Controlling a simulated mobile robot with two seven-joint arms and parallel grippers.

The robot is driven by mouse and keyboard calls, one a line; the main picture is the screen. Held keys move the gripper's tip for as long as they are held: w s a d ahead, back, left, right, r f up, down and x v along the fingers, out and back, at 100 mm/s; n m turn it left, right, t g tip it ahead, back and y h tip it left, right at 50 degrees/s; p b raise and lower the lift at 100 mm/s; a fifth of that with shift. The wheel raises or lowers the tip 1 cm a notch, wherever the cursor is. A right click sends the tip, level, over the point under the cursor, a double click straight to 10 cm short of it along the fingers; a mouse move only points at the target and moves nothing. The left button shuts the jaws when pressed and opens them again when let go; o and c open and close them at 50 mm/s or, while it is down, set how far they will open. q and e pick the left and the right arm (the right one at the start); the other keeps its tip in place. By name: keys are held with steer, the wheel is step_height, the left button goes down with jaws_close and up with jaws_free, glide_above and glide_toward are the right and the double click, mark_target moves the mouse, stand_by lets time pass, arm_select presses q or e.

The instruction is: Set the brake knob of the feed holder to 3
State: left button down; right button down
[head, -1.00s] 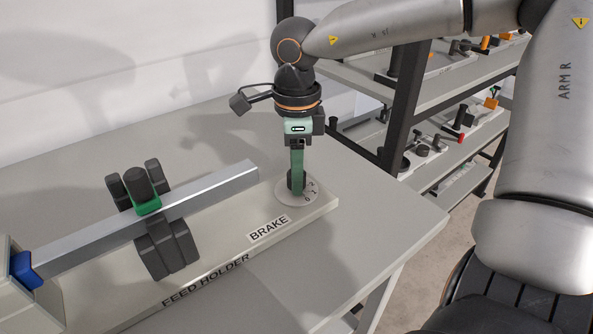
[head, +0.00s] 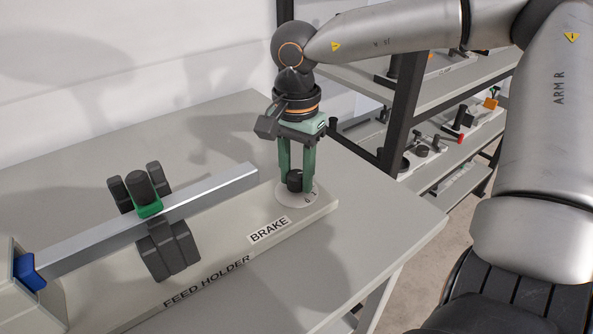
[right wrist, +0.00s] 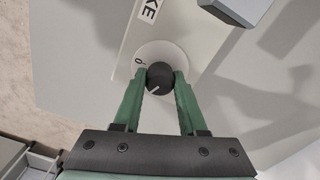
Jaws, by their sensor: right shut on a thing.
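The brake knob (head: 295,181) is a small black round knob on a white dial disc (head: 297,199) at the right end of the feed holder's base. My right gripper (head: 297,184) points down with its green fingers on either side of the knob, shut on it. In the right wrist view the knob (right wrist: 160,77) sits between the fingertips (right wrist: 160,74). Its white pointer line points to the lower left, away from the one legible mark, a 0 at the dial's upper left. The other marks are hidden or too small to read. My left gripper is not in view.
The feed holder's pale base (head: 225,268) bears BRAKE and FEED HOLDER labels. A metal bar (head: 205,195) with a black and green clamp (head: 149,206) runs along it, left of my gripper. A shelf rack (head: 435,150) stands behind the table (head: 400,225). The table's front right is clear.

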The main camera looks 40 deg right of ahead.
steer(key=n, duration=0.2)
steer(key=shift+n, duration=0.4)
steer(key=n, duration=0.2)
steer(key=shift+n+p, duration=0.3)
steer(key=shift+n, duration=0.1)
steer(key=n, duration=0.3)
steer(key=shift+n+p, duration=0.3)
steer(key=shift+n, duration=1)
steer(key=shift+c, duration=2.3)
jaws_free()
